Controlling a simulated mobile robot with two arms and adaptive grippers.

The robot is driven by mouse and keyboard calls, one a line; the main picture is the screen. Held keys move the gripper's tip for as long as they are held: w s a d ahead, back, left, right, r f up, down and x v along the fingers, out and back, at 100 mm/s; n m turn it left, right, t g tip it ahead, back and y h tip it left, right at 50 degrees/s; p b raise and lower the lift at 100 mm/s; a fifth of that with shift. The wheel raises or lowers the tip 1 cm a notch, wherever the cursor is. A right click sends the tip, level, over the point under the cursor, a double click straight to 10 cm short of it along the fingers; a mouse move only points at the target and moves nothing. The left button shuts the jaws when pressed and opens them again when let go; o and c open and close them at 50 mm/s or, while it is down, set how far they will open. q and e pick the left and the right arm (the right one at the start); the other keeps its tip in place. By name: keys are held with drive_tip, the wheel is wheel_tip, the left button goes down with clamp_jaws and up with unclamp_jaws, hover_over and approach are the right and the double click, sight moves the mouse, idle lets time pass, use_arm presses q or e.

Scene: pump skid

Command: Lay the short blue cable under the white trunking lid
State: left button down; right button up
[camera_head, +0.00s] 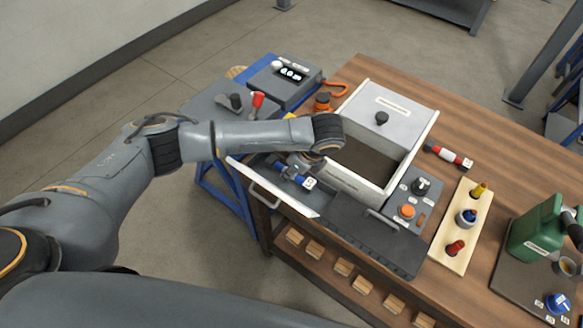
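A short blue piece with a white end, which looks like the blue cable (309,183), lies at the open white drawer-like tray (272,197) on the front left of the bench. My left gripper (292,172) points down over its middle and hides part of it. The fingers are at the blue piece, but I cannot tell whether they are closed on it. A white lid (392,104) with a black knob covers the back part of a white open-topped box (372,188); the front part is uncovered and shows a brown inside. My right gripper is out of view.
A red and white piece (448,155) lies right of the box. A control panel (408,208), a pale board (461,228) with several coloured plugs and a green can (535,228) stand further right. A grey unit with a display (288,80) stands behind left.

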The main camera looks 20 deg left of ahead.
use_arm(q)
drive_tip(key=shift+f+b, duration=0.8)
drive_tip(key=shift+f, duration=1.3)
drive_tip(key=c, duration=1)
unclamp_jaws()
